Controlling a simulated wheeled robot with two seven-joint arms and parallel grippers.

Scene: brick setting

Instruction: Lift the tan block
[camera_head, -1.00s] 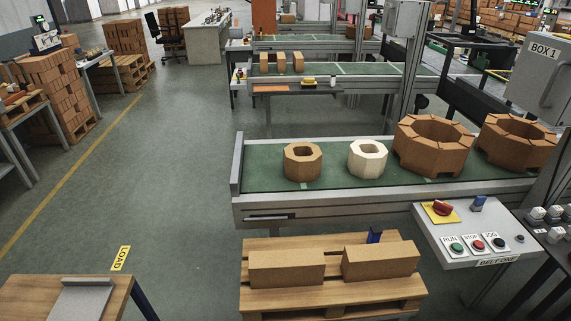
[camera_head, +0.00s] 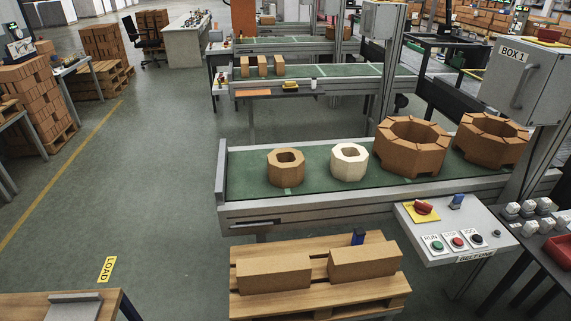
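Two plain tan-brown rectangular blocks lie on a wooden pallet (camera_head: 320,303) at the bottom middle: a left block (camera_head: 273,274) and a right block (camera_head: 365,263), with a gap between them. On the green belt (camera_head: 240,180) behind stand a small tan-brown octagonal ring (camera_head: 286,168), a cream octagonal ring (camera_head: 349,163) and two large brown rings (camera_head: 412,148) (camera_head: 492,140). I cannot tell which of these is the tan block named in the task. Neither gripper is in view.
A control panel (camera_head: 455,236) with RUN, STOP and JOG buttons juts out right of the pallet. A grey box marked BOX 1 (camera_head: 524,80) stands above it. A wooden table (camera_head: 110,302) is at the bottom left. The green floor (camera_head: 165,210) left of the belt is clear.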

